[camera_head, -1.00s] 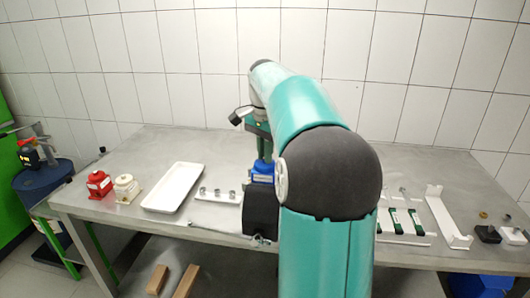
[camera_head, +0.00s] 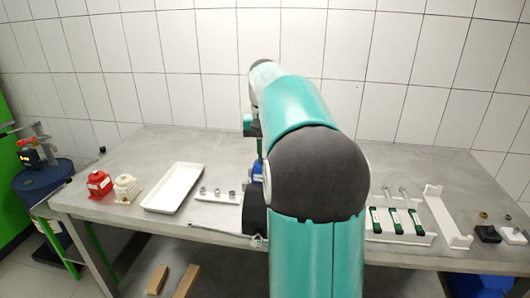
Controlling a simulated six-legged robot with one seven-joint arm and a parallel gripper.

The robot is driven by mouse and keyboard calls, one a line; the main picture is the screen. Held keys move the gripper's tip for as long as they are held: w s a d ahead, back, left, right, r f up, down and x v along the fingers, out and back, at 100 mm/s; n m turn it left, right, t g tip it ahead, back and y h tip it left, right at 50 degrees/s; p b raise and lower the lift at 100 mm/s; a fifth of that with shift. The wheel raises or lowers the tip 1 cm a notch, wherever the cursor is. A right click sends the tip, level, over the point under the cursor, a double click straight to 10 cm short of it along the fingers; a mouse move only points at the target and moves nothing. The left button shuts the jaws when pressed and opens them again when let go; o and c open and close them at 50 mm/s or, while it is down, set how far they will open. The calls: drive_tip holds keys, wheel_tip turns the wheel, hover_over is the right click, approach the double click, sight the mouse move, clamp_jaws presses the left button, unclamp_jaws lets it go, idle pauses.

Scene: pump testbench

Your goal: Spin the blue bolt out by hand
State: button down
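A blue pump-like body (camera_head: 257,172) stands near the middle of the bench, mostly hidden behind my arm. I cannot make out the blue bolt. The end of my arm, with my gripper (camera_head: 258,148), is above the blue body and largely covered by my own arm links. Its fingers do not show clearly, so I cannot tell whether they are open, shut or touching anything.
Left on the bench (camera_head: 130,160) are a red pump (camera_head: 99,184), a cream pump (camera_head: 125,188), a white tray (camera_head: 173,188) and a white holder (camera_head: 207,197) with small metal parts. Right are green-handled tools (camera_head: 396,221), a white bracket (camera_head: 447,217) and small black and white blocks.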

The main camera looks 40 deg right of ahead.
drive_tip(key=n, duration=0.5)
drive_tip(key=shift+n, duration=0.3)
drive_tip(key=n, duration=0.5)
drive_tip(key=shift+n, duration=0.3)
drive_tip(key=c, duration=1.4)
unclamp_jaws()
drive_tip(key=shift+c, duration=0.2)
wheel_tip(320, 180, up, 14)
drive_tip(key=shift+f, duration=0.1)
